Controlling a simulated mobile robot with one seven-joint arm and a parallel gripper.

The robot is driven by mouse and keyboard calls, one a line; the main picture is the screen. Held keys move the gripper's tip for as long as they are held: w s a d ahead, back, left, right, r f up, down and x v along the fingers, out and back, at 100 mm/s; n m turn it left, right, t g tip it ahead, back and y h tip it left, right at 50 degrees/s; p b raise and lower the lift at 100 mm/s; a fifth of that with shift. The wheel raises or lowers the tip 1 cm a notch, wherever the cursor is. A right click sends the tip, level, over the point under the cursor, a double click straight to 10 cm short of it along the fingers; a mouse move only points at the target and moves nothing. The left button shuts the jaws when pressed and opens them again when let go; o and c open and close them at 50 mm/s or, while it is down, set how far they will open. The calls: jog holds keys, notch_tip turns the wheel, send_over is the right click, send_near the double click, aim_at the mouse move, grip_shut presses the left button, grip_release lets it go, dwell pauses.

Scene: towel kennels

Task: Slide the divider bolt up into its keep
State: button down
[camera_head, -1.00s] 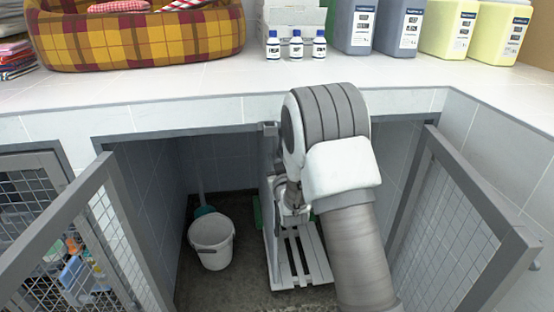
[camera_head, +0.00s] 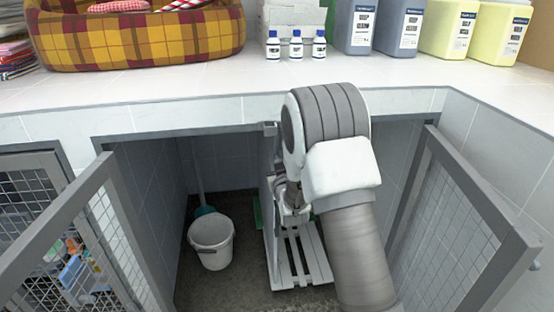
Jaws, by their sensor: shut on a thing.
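The divider (camera_head: 267,225) is a narrow upright panel between the two kennel bays, seen nearly edge-on. A small grey bracket (camera_head: 270,128) sits at its top under the counter edge and looks like the keep. My gripper (camera_head: 284,188) is at the divider's front edge, below that bracket, partly behind my own wrist. It is shut on what appears to be the divider bolt. The bolt itself is mostly hidden, so I cannot tell whether its tip is inside the keep.
Open mesh doors stand at left (camera_head: 90,235) and right (camera_head: 455,225). A white bucket (camera_head: 211,243) is in the left bay, and a white slatted board (camera_head: 300,262) lies in the right bay. The counter (camera_head: 180,85) above holds a plaid pet bed (camera_head: 140,40), bottles and jugs.

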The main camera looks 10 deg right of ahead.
aim_at(276, 145)
notch_tip(276, 145, up, 4)
jog(key=shift+f+p, duration=0.1)
jog(key=shift+p, duration=0.35)
jog(key=c, duration=0.7)
grip_release()
jog(key=shift+f, duration=0.1)
jog(key=shift+s, duration=0.1)
jog(key=s+p, duration=0.6)
jog(key=s, duration=1.1)
jog(key=shift+s, duration=0.1)
